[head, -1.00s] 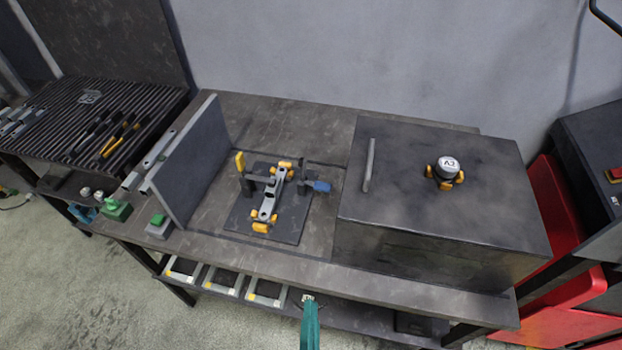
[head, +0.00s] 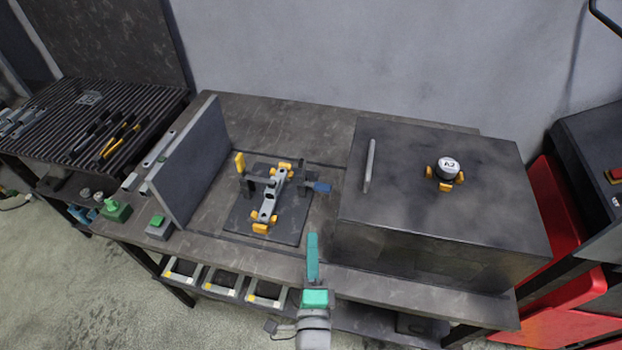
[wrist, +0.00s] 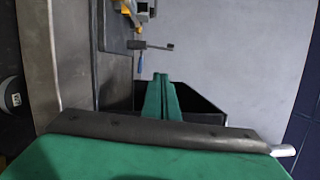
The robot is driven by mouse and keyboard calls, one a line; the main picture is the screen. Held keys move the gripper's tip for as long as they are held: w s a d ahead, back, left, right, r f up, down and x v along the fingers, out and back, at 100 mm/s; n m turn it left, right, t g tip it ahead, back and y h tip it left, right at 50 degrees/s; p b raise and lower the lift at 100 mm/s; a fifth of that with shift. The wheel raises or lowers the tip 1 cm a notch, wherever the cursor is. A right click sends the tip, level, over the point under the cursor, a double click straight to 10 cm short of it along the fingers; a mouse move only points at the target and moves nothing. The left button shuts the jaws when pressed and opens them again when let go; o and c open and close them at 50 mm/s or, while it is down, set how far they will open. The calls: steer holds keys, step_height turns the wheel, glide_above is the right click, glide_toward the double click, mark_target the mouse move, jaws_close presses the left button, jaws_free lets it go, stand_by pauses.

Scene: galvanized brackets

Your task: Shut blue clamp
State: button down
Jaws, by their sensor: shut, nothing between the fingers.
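The blue clamp (head: 321,187) has a blue handle that sticks out to the right of the dark fixture plate (head: 240,222). Its handle also shows in the wrist view (wrist: 141,64), beyond my fingertips. A grey bracket (head: 268,205) sits in the fixture between yellow-orange pads. A yellow-handled clamp (head: 240,162) stands upright on the fixture's left side. My gripper (head: 312,238) has green fingers pressed together and empty. It is in front of the fixture, below the blue handle in the head view and apart from it. The fingers also show in the wrist view (wrist: 160,78).
A large dark box (head: 430,215) with a bar handle and a round A2-marked part (head: 447,169) stands close on the right. An upright grey panel (head: 190,165) stands left of the fixture. Trays (head: 222,282) hang below the bench's front edge. The bench behind the fixture is clear.

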steer(key=w, duration=2)
steer(key=shift+d+r, duration=0.2)
steer(key=shift+w+d, duration=0.1)
